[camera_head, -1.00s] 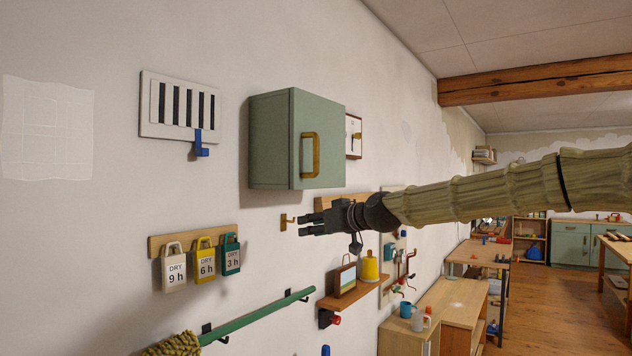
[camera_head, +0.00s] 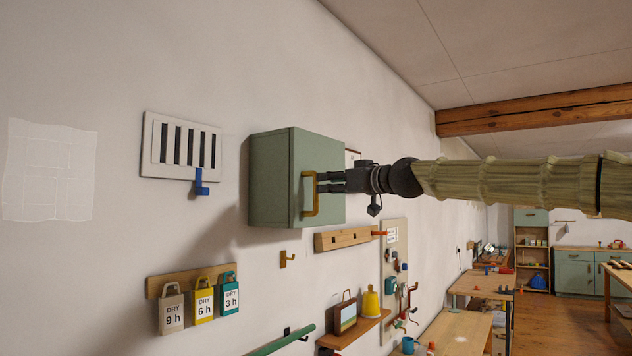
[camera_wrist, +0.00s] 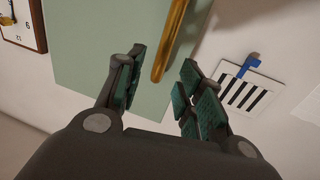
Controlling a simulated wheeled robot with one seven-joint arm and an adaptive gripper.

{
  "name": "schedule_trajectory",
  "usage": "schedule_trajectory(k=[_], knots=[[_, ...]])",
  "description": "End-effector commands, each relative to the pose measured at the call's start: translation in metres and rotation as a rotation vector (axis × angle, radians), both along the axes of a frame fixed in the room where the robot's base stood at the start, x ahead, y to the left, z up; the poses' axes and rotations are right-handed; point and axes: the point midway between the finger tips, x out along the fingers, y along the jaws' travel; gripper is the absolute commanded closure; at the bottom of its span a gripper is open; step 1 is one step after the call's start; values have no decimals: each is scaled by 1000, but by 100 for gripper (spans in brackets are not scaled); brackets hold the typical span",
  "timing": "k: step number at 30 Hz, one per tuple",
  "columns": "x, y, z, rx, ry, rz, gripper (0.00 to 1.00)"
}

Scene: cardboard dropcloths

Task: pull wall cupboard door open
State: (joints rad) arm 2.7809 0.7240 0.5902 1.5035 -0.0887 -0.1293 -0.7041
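The wall cupboard (camera_head: 268,180) is a green box on the wall, and its door (camera_head: 330,205) appears closed. A brass-yellow bar handle (camera_head: 308,205) is on the door. It also shows in the wrist view (camera_wrist: 172,38), running down between my finger pads. My gripper (camera_head: 322,182) is at the handle in the head view, its fingers pointing at it from the right. In the wrist view my gripper (camera_wrist: 160,85) has its two fingers apart, with gaps visible beside the handle. I see no clear contact with it.
A white vent grille (camera_head: 180,147) with a blue lever is left of the cupboard. A small hook (camera_head: 286,259) and a wooden rail (camera_head: 343,239) are below it. A framed clock (camera_wrist: 22,22) is beside the door.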

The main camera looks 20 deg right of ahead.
Motion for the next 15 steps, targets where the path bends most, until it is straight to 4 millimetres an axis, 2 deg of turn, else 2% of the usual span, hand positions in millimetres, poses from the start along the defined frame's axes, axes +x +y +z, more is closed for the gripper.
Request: schedule_trajectory(k=[9,15], knots=[[33,17,1,0,2,0,63],[46,23,0,0,1,0,63]])
